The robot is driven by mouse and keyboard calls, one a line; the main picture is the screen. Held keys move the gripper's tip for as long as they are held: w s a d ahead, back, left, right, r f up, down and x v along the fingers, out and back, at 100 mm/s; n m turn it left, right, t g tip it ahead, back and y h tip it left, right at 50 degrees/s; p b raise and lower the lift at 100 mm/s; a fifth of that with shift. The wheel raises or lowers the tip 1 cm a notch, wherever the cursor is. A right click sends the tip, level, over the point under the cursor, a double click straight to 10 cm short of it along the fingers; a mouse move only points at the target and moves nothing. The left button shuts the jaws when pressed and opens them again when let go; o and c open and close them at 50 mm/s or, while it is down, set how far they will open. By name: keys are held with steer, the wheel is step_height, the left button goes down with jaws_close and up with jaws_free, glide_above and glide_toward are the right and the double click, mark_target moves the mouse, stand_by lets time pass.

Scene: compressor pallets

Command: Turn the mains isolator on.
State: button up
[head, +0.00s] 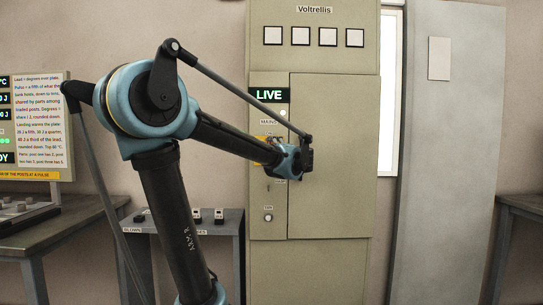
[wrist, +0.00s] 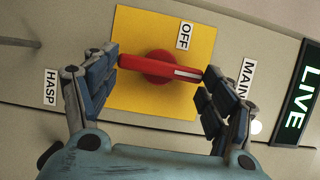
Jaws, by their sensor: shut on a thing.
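The mains isolator's red handle (wrist: 158,67) sits on a yellow plate (wrist: 190,30) in the wrist view. My gripper (wrist: 162,64) is shut on the handle, one finger at each end. The handle's white mark points toward the MAINS label (wrist: 247,78), not toward the OFF label (wrist: 184,36). The LIVE sign (wrist: 291,93) is lit green; it also shows in the head view (head: 269,95). In the head view my gripper (head: 276,152) is at the cabinet's left panel, covering most of the yellow plate (head: 261,156).
The HASP label (wrist: 51,87) is beside one finger. The tall cabinet (head: 335,130) has a wide door right of the isolator panel. A low bench (head: 232,224) with small switches stands left of it, and a display board (head: 40,120) further left. A grey panel (head: 450,150) stands right.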

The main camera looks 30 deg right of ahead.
steer(key=shift+f, duration=0.2)
steer(key=o, duration=1)
steer(key=shift+o, duration=0.2)
steer(key=shift+r, duration=0.1)
steer(key=shift+s, duration=0.15)
steer(key=s+a, duration=0.1)
steer(key=s, duration=1)
steer(key=shift+s+a, duration=0.25)
steer(key=shift+a, duration=0.15)
